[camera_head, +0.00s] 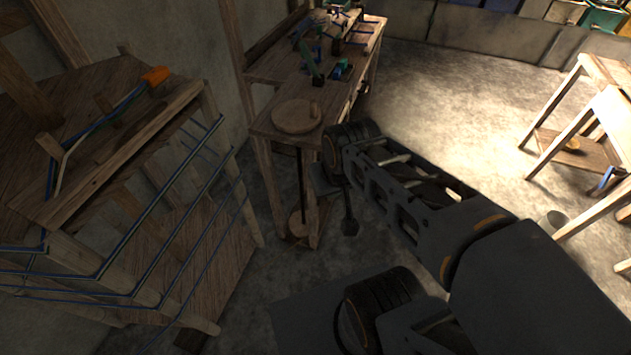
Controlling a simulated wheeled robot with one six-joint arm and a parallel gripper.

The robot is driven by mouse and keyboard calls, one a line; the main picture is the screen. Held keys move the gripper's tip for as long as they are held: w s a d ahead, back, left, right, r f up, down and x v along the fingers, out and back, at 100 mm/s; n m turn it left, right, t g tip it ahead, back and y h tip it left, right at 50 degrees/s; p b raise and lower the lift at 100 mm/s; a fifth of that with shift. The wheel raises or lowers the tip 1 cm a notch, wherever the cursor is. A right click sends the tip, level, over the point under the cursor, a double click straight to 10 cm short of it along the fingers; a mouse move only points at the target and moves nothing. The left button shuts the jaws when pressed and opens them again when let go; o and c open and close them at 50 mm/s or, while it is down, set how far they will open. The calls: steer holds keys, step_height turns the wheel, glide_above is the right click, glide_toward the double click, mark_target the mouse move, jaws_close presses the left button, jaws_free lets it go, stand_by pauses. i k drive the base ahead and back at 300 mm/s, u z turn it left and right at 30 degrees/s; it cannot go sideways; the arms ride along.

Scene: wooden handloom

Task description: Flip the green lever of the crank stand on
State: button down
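A wooden stand (262,127) with a round wooden disc and small peg (297,116) on top is near the middle. It looks like the crank stand, with a vertical rod and a smaller disc (299,223) below. A dark green upright piece (310,62) stands on the bench behind it; I cannot tell whether it is the green lever. My arm reaches in from the lower right. My gripper (349,227) seems to hang beside the stand's right side, below the disc and apart from the green piece. It is dark and small, and its fingers cannot be made out.
A wooden bench (272,66) with blue and green parts runs along the wall behind the stand. A wooden rack with blue rods (122,275) and an orange-handled tool (155,76) fill the left. Wooden tables (603,103) stand at right. The floor (455,105) between is clear.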

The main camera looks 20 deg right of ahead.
mark_target(306, 51)
steer(key=z, duration=1.45)
steer(key=i, duration=3.8)
steer(key=u, duration=4.15)
